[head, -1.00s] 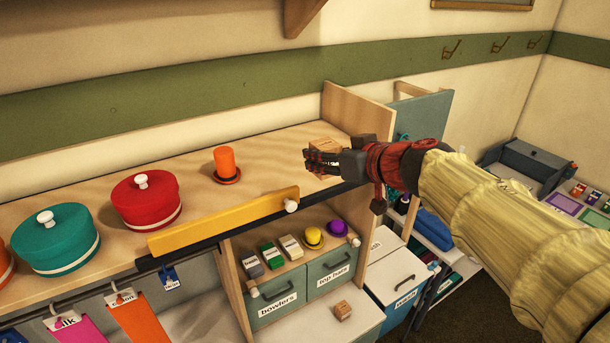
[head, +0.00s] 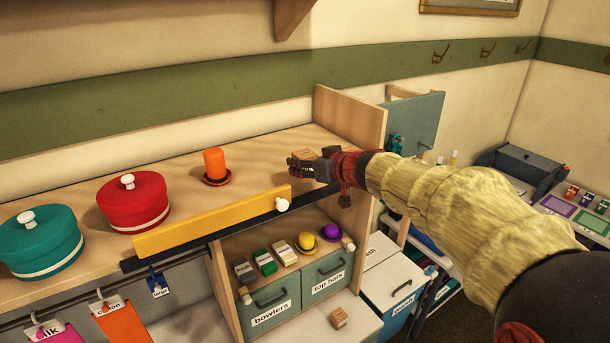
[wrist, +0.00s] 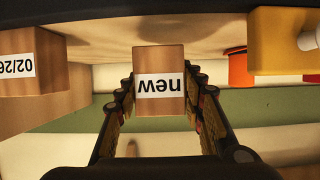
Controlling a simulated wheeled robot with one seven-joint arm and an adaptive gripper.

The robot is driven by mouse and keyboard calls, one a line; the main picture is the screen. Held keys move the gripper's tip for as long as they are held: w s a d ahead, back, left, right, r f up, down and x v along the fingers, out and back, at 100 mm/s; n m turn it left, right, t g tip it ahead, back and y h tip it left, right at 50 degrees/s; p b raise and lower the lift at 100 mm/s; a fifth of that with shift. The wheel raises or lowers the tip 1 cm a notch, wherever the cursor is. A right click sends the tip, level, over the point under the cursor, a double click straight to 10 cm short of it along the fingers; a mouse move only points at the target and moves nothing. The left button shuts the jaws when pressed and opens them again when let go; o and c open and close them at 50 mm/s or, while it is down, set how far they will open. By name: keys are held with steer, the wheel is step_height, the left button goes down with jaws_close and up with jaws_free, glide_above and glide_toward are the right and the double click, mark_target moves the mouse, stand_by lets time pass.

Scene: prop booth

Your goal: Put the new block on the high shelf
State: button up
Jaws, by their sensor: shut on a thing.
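My gripper (head: 298,168) is shut on a small wooden block (head: 306,153) at the right end of the long high wooden shelf (head: 255,150). In the wrist view, which is upside down, the block (wrist: 160,65) sits between the two fingers (wrist: 160,110), and its white label reads "new". The block is over the shelf's surface near the front edge. I cannot tell whether it touches the shelf. In the head view the fingers and wrist hide part of it.
An orange top hat (head: 215,164), a red hat box (head: 135,200) and a teal one (head: 40,245) stand left on the shelf. A yellow bar (head: 215,222) lines the front edge. An end panel (head: 350,128) rises at right. Another wooden block (head: 339,317) lies below.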

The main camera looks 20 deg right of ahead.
steer(key=shift+f, duration=1.2)
steer(key=shift+f, duration=0.15)
steer(key=o, duration=1.2)
